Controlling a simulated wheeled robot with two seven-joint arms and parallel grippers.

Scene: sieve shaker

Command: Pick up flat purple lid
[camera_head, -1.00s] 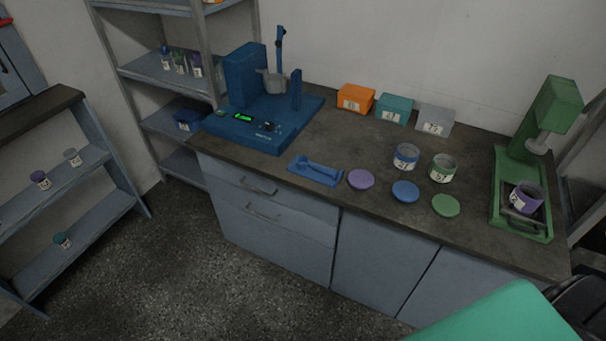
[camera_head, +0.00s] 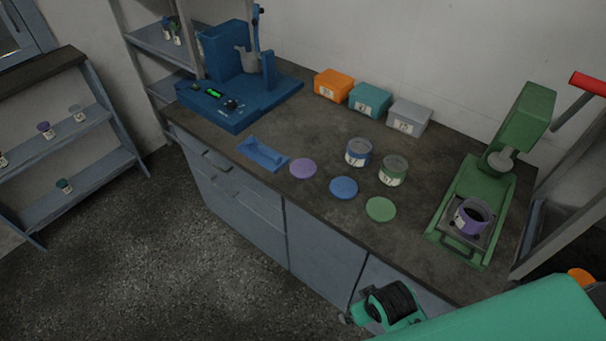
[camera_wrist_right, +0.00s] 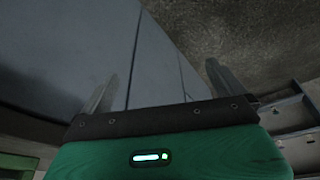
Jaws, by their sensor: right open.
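The flat purple lid (camera_head: 303,168) lies on the dark worktop near its front edge, between the blue cradle and the flat blue lid (camera_head: 343,188). A flat green lid (camera_head: 380,209) lies further right. My right arm comes in at the bottom right of the head view, in front of the cabinets and well apart from the purple lid. In the right wrist view my right gripper (camera_wrist_right: 161,88) is open, with nothing between its fingers; the lid does not show there. My left gripper is not in view.
A blue cradle (camera_head: 263,153) lies left of the purple lid. Blue-banded (camera_head: 358,153) and green-banded (camera_head: 393,171) jars stand behind the lids. A blue machine (camera_head: 236,95) stands left, a green press (camera_head: 480,190) with a purple jar (camera_head: 470,217) right. Orange (camera_head: 333,85), teal (camera_head: 369,100) and grey (camera_head: 408,117) boxes line the back.

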